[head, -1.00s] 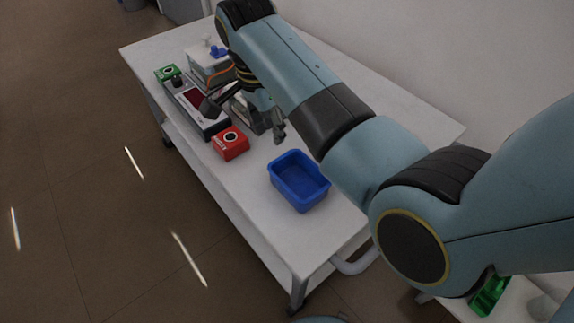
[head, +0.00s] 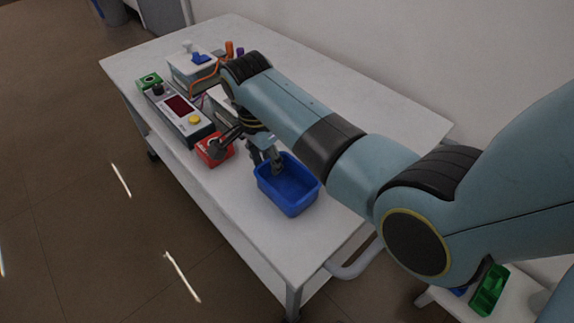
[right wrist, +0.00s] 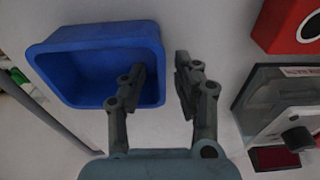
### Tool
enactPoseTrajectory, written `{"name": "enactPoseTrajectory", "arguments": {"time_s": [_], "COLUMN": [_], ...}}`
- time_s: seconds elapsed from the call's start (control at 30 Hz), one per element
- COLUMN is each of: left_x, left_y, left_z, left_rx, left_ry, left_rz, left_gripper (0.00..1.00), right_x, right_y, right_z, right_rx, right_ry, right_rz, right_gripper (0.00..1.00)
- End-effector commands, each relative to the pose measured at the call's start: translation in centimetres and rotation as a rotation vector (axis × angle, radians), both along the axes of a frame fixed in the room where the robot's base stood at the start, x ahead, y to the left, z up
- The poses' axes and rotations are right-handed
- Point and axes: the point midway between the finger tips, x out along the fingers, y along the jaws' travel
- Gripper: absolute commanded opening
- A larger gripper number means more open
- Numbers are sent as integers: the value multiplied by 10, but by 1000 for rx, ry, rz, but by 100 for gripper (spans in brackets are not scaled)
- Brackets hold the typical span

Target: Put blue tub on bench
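The blue tub (head: 290,205) stands upright and looks empty on a white wheeled table (head: 235,205), near its front right end. It also shows in the right wrist view (right wrist: 85,75). My right gripper (head: 266,164) points down at the tub's far-left wall. In the right wrist view my right gripper (right wrist: 160,66) is open, with one finger over the tub's inside and the other outside its wall. I cannot tell whether either finger touches the wall. My left gripper is not in view. Which surface is the bench is not clear.
A red box (head: 214,152) stands close left of the tub. A grey device with a dark red display (head: 180,106), a green box (head: 149,81) and a white box with wires (head: 190,66) lie farther back. A green tub (head: 489,291) is on a lower white surface at right.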

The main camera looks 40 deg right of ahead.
Motion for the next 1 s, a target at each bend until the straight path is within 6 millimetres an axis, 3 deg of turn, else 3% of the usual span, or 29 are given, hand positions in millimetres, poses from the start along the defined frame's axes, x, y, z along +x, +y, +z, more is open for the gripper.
{"name": "enactPoseTrajectory", "arguments": {"time_s": [0.03,0.27,0.77,1.0], "left_x": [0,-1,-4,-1], "left_y": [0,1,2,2], "left_z": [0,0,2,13], "left_rx": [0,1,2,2], "left_ry": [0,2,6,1], "left_rz": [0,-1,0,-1], "left_gripper": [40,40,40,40], "right_x": [0,0,0,1], "right_y": [0,0,0,0], "right_z": [0,0,4,33], "right_rx": [0,0,0,-1], "right_ry": [0,1,0,-3], "right_rz": [0,0,0,-1], "right_gripper": [28,0,0,0]}}
